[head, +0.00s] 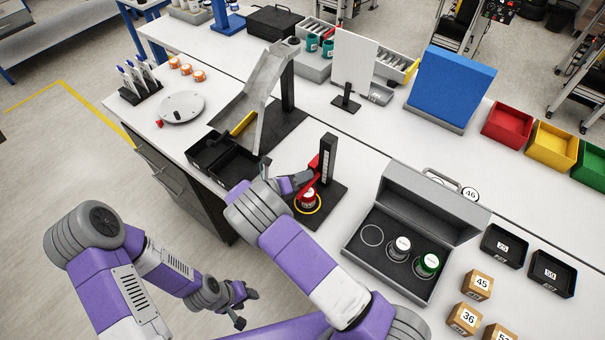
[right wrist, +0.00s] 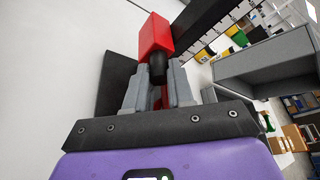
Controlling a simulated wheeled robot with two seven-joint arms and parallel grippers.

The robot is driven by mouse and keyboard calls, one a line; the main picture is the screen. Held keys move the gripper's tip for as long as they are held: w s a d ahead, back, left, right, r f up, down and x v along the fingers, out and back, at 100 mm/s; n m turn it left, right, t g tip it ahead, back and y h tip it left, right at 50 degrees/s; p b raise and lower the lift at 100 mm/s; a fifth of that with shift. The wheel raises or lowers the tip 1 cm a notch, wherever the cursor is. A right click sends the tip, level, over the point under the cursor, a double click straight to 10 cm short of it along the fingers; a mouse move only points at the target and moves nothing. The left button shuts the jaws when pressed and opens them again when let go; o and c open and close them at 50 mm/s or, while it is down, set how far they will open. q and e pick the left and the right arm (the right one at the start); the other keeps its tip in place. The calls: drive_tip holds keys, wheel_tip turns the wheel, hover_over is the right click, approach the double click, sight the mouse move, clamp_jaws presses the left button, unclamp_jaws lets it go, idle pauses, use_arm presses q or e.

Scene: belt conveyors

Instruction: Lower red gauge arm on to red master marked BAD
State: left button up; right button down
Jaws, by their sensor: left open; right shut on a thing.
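The gauge stand has a black post (head: 328,158) on a black base. Its red gauge arm (head: 314,175) reaches from the post toward my right gripper (head: 292,182). The red master (head: 308,201) stands on the base inside a yellow ring, below the arm; its marking is too small to read. In the right wrist view my right gripper (right wrist: 157,92) is shut on the red arm (right wrist: 155,38), with a black knob between the grey fingers. I cannot tell whether the arm touches the master. My left gripper (head: 240,307) is open and empty, low over the floor side.
A grey case (head: 350,243) with an open lid holds a white-topped and a green master right of the stand. Black bins (head: 245,172) and a metal chute (head: 262,85) stand left. Numbered boxes (head: 477,284) sit at the right.

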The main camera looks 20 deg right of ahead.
drive_tip(key=shift+s+f, duration=0.1)
drive_tip(key=shift+f, duration=0.15)
drive_tip(key=c, duration=1.4)
unclamp_jaws()
drive_tip(key=o, duration=0.4)
drive_tip(key=v, duration=0.7)
drive_tip(key=shift+a+r+b, duration=0.15)
drive_tip(key=shift+a+b, duration=0.1)
drive_tip(key=shift+b, duration=0.1)
